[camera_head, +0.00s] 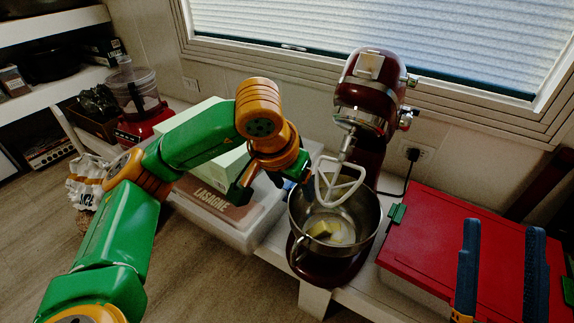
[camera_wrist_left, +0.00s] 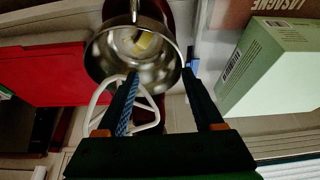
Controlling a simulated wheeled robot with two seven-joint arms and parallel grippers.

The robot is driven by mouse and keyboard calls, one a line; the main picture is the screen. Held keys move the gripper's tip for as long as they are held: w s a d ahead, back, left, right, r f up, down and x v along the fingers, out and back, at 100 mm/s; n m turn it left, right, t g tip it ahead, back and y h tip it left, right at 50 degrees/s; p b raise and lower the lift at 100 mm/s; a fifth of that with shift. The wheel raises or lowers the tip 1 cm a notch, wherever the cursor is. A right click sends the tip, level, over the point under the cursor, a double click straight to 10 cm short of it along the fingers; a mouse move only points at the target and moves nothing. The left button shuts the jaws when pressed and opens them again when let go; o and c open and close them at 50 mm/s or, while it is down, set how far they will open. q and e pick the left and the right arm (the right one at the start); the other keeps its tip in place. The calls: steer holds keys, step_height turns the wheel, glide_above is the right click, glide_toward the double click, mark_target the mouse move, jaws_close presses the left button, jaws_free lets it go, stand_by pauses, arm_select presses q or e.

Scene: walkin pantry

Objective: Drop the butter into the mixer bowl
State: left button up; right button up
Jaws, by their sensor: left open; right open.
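The steel mixer bowl (camera_head: 352,237) sits on the dark red stand mixer (camera_head: 368,95), whose head is tilted up with a white paddle (camera_head: 336,183) hanging over the bowl. A yellow piece of butter (camera_head: 321,229) lies inside the bowl; it also shows in the left wrist view (camera_wrist_left: 143,42). My left gripper (camera_wrist_left: 160,76) is open and empty beside the bowl's rim, near the paddle. Its fingers are partly hidden in the head view. My right gripper (camera_head: 503,228) is open and empty above the red lid, apart from the bowl.
A red-lidded box (camera_head: 430,235) stands right of the mixer. A pale green box (camera_head: 205,130) and a lasagne box (camera_head: 222,203) lie on a clear bin to the left. A red blender (camera_head: 138,115) stands behind my left arm. A window is above.

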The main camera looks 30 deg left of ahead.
arm_select(q)
steer(key=p+v, duration=0.2)
steer(key=v, duration=0.3)
steer(key=shift+r, duration=0.2)
arm_select(e)
steer(key=w+f+g+h, duration=0.1)
steer(key=f+g+h, duration=0.1)
steer(key=f+g, duration=0.2)
steer(key=w+d+f+m+g+h, duration=0.1)
steer(key=f+g, duration=0.4)
steer(key=f, duration=0.6)
steer(key=shift+w+d+f+h, duration=0.25)
steer(key=shift+w+f+h, duration=0.05)
steer(key=shift+w+h, duration=0.35)
arm_select(q)
steer(key=shift+s, duration=0.1)
